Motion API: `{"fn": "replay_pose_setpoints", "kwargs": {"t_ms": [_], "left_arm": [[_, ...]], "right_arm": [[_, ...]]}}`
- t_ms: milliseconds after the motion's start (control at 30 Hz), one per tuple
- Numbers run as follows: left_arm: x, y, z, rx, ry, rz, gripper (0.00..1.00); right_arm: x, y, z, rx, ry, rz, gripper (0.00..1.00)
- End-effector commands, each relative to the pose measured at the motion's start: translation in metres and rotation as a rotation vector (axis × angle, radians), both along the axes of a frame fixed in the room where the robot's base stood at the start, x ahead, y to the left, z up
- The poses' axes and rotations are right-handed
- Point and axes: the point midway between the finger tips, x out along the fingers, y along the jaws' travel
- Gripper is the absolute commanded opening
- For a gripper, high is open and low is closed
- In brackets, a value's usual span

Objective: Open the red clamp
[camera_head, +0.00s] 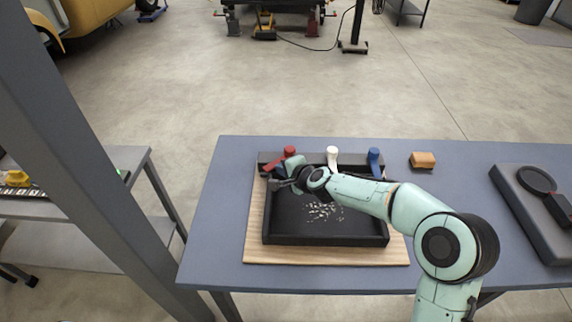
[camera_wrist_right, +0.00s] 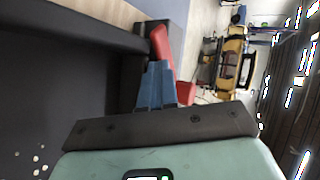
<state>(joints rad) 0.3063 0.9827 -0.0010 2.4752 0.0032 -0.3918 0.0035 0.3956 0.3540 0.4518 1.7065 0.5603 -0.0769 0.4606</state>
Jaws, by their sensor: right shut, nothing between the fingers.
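The red clamp (camera_head: 289,151) sits at the back left of the black tray (camera_head: 325,240), on its back edge. In the right wrist view its red handle (camera_wrist_right: 160,43) lies straight ahead of the fingers. My right gripper (camera_head: 274,182) is at the tray's back left corner, close to the clamp. In the wrist view its blue fingers (camera_wrist_right: 158,68) are together, with nothing between them, and their tips overlap the lower part of the handle. I cannot tell whether they touch it. My wrist hides part of the clamp in the head view. My left gripper is not in view.
A white clamp (camera_head: 332,154) and a blue clamp (camera_head: 374,156) stand along the same back edge. The tray holds small pale bits and rests on a wooden board (camera_head: 330,257). A tan block (camera_head: 422,160) and a dark grey case (camera_head: 520,215) are to the right on the blue table.

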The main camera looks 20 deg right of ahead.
Motion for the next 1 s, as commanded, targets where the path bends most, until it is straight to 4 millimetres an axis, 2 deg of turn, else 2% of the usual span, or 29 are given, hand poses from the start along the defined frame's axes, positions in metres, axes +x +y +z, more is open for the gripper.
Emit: {"fn": "replay_pose_setpoints", "kwargs": {"t_ms": [33,100,300,467,1000], "left_arm": [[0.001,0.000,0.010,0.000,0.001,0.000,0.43],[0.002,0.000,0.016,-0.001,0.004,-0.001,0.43],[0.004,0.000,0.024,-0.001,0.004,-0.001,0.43],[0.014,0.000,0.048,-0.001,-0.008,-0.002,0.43],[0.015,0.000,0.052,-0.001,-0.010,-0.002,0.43]], "right_arm": [[0.001,0.004,0.005,-0.001,0.000,-0.023,0.00],[0.002,0.006,0.006,-0.004,-0.003,-0.061,0.00],[0.008,0.011,0.004,-0.004,-0.005,-0.106,0.00],[0.016,0.019,0.008,-0.004,-0.006,-0.204,0.00],[0.031,0.024,0.002,-0.006,-0.005,-0.227,0.00]]}}
